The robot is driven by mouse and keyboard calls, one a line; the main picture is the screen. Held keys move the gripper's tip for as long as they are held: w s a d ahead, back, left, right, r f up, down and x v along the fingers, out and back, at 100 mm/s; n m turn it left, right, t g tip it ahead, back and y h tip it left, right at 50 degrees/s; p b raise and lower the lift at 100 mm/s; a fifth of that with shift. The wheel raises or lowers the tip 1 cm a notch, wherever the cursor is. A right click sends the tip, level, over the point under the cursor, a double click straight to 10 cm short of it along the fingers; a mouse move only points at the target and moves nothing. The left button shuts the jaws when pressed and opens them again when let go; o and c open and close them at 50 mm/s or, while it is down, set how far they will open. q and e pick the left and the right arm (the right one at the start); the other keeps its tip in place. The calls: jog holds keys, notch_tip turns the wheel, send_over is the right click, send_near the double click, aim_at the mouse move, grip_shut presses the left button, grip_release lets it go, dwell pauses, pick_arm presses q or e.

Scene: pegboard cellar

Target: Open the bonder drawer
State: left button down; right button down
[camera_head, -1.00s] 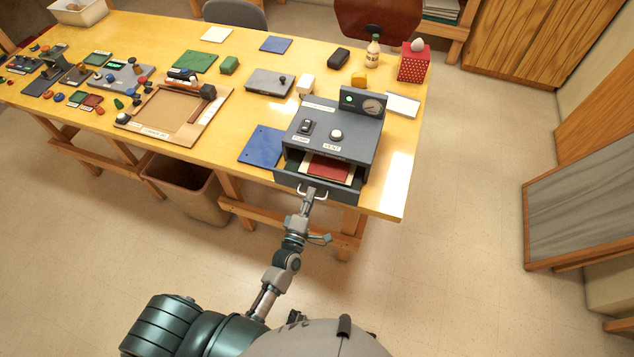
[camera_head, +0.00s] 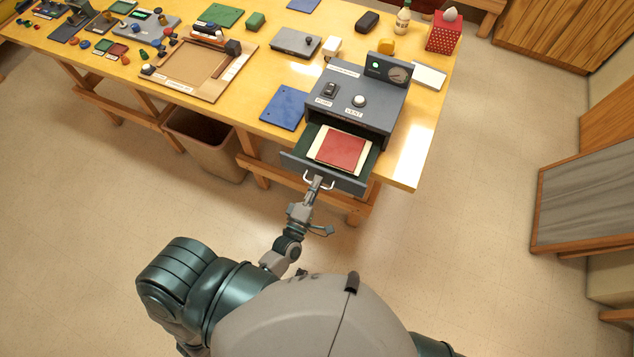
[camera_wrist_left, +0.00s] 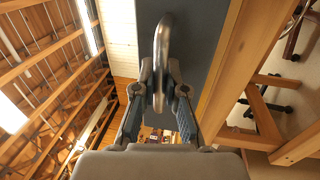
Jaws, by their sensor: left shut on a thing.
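The bonder (camera_head: 352,108) is a dark grey box at the table's right end, with a green light and a gauge on top. Its drawer (camera_head: 336,174) stands out of the front, well open, in the head view. A red square on a cream sheet (camera_head: 341,150) lies in the drawer. My left gripper (camera_head: 315,186) is shut on the metal drawer handle (camera_head: 332,184), in front of the drawer. In the left wrist view the handle (camera_wrist_left: 162,45) runs between the fingers (camera_wrist_left: 159,88), against the drawer's dark front (camera_wrist_left: 195,40). My right gripper is not in view.
A blue sheet (camera_head: 283,107) lies on the table (camera_head: 413,140) left of the bonder. A wooden frame tray (camera_head: 172,84) is farther left. A brown bin (camera_head: 205,140) stands below the table.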

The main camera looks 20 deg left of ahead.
pick_arm(q)
jog(key=c, duration=1.2)
grip_release()
jog(key=shift+f, duration=0.15)
jog(key=s+f, duration=0.2)
jog(key=s, duration=0.9)
jog(key=shift+s+a, duration=0.25)
jog(key=shift+s, duration=0.15)
jog(key=shift+f, duration=0.1)
jog(key=s+f+m+g+h, duration=0.1)
jog(key=s+f+m+g, duration=0.2)
jog(key=f, duration=0.8)
jog(key=s+f+m+g, duration=0.1)
jog(key=f+m+g, duration=0.35)
jog(key=f, duration=0.65)
jog(key=s+f+m+g+h, duration=0.1)
jog(key=s+f+m+g, duration=0.3)
jog(key=f, duration=0.6)
jog(key=s+a+f+m+g+y, duration=0.1)
jog(key=s+a+f+m+g, duration=0.2)
jog(key=s+f, duration=0.4)
jog(key=s+a+f+m+g+y, duration=0.1)
jog(key=s+a+f+m+g, duration=0.2)
jog(key=s+f, duration=0.4)
jog(key=s+m+g, duration=0.1)
jog(key=s+m, duration=0.1)
jog(key=s, duration=0.1)
jog(key=shift+s+a+f+m+g+y, duration=0.3)
jog(key=shift+a+m+g, duration=0.05)
jog(key=shift+a, duration=0.05)
